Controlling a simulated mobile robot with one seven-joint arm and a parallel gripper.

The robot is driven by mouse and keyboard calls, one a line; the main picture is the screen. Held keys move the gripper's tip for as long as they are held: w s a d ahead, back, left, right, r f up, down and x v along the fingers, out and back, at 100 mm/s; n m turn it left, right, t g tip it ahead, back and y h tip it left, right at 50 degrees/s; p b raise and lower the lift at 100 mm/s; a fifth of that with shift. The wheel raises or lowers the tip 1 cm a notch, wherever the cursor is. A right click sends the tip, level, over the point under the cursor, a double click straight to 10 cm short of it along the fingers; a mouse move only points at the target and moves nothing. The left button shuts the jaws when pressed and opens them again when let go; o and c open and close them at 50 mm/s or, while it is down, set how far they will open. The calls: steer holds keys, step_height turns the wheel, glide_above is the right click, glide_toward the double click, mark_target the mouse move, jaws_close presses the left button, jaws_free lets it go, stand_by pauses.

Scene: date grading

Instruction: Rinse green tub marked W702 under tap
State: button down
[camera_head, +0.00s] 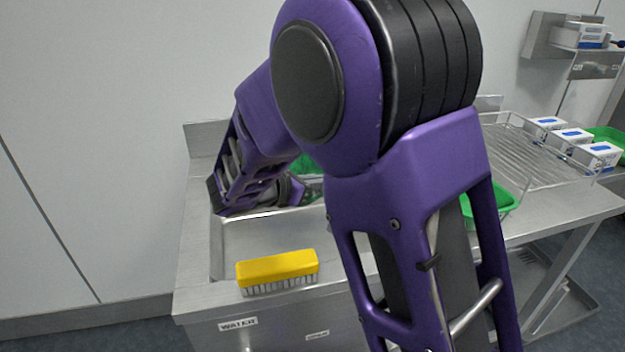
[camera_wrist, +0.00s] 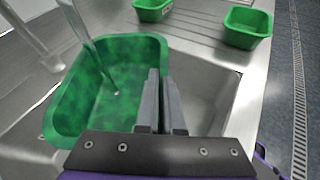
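A green tub with a mottled inside (camera_wrist: 85,118) is in the sink basin, in the wrist view. No W702 marking can be read on it. My gripper (camera_wrist: 162,92) has one grey finger inside and one outside the tub's right wall, close together on it. A pale streak (camera_wrist: 92,48), looking like running water from the tap, comes down into the tub. The tap's upright pipe (camera_wrist: 28,38) stands to the left. In the head view, my arm hides most of the tub (camera_head: 306,164).
A yellow brush (camera_head: 278,266) lies on the sink's front edge (camera_head: 205,295). Two more green tubs (camera_wrist: 152,8) (camera_wrist: 246,27) stand on the drainboard. A wire rack (camera_head: 530,165) holds white boxes (camera_head: 573,136) at right. The basin's right side (camera_wrist: 205,95) is empty.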

steer(key=shift+s, duration=0.1)
steer(key=s+d, duration=0.2)
steer(key=s, duration=1.1)
steer(key=shift+s+d, duration=0.3)
steer(key=shift+d, duration=0.1)
stand_by(0.4)
